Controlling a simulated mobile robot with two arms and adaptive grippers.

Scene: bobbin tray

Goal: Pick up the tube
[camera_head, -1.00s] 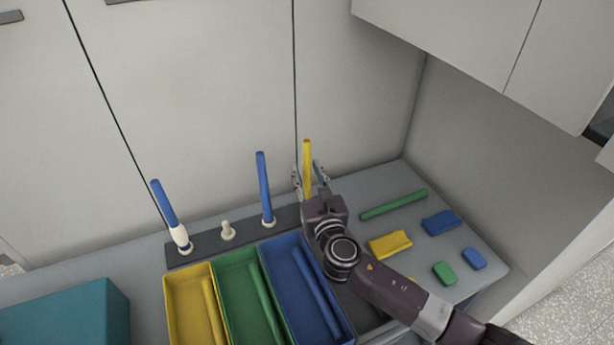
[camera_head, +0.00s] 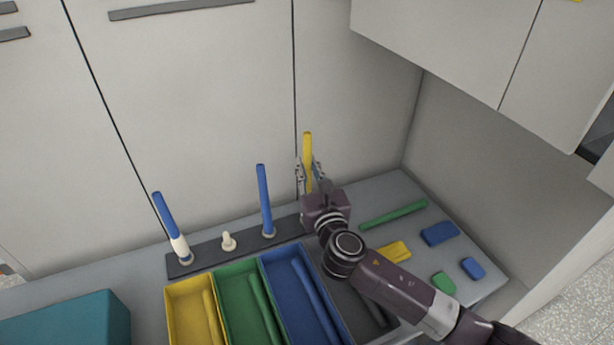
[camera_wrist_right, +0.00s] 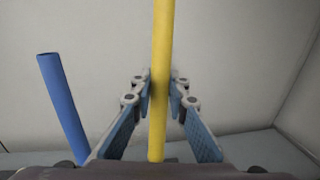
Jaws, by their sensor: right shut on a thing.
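A yellow tube (camera_head: 308,150) stands upright at the right end of the dark peg strip (camera_head: 205,260). My right gripper (camera_head: 310,174) is shut on it, with one finger on each side. In the right wrist view the yellow tube (camera_wrist_right: 161,60) runs upright between the fingertips of the gripper (camera_wrist_right: 160,88). The tube's lower end in the head view is hidden behind my gripper, so I cannot tell whether it is on a peg. A blue tube (camera_head: 264,195) stands on a peg to the left. My left gripper is not in view.
Another blue tube (camera_head: 166,215) with a white lower part and a bare cream peg (camera_head: 228,241) are further left. Yellow, green, blue and dark bins hold tubes in front. A green tube (camera_head: 393,214) and several blocks lie at the right. A teal box (camera_head: 70,320) stands left.

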